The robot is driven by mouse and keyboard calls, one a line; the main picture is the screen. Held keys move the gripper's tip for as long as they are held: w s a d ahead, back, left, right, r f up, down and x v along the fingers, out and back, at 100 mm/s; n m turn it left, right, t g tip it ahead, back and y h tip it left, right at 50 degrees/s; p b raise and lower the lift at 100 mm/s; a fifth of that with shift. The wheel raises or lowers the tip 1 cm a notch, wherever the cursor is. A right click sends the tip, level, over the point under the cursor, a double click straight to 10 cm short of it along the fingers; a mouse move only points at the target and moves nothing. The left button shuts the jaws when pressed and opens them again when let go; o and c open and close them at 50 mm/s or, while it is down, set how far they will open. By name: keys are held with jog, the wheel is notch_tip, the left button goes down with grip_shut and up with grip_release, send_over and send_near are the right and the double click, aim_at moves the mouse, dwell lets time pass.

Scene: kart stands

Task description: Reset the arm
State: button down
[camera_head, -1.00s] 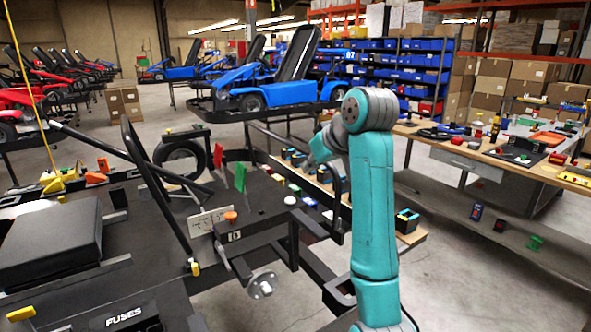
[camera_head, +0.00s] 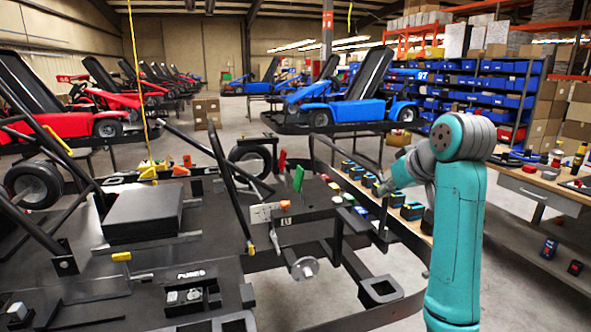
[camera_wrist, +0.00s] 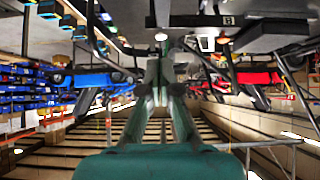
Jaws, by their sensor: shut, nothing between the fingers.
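My teal arm stands at the right of the head view. Its grey wrist and my gripper (camera_head: 380,187) point left, in front of the row of blue and black boxes. The gripper is small here and partly hidden by my own arm, with its fingers shut and nothing seen in them. The wrist view is upside down, with teal and grey-green parts of my own arm in its middle.
A black kart chassis (camera_head: 150,262) with bars and a seat pad (camera_head: 144,212) fills the left and front. Boxes (camera_head: 411,211) line a wooden shelf beside it. A workbench (camera_head: 545,190) stands right. A blue kart (camera_head: 345,106) and red karts (camera_head: 60,124) stand behind.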

notch_tip(320, 180, down, 14)
jog(key=m, duration=0.1)
jog(key=s+a+f+m+t+h, duration=0.1)
jog(key=s+f+t, duration=0.1)
jog(key=s+f, duration=0.95)
jog(key=s+a+f+m+t+h, duration=0.1)
jog(key=s+f, duration=0.6)
jog(key=f, duration=1)
jog(key=s+f+m+t, duration=0.1)
jog(key=s+f, duration=0.1)
jog(key=s, duration=0.8)
jog(key=s+f, duration=0.3)
jog(key=s, duration=0.7)
jog(key=s+r+t, duration=0.1)
jog(key=s+r, duration=0.4)
jog(key=s, duration=0.5)
jog(key=s+r+t, duration=0.1)
jog(key=s+r, duration=0.4)
jog(key=s, duration=0.6)
jog(key=shift+s+d+r+h, duration=0.15)
jog(key=shift+s+r+h, duration=0.05)
jog(key=shift+r+h, duration=0.2)
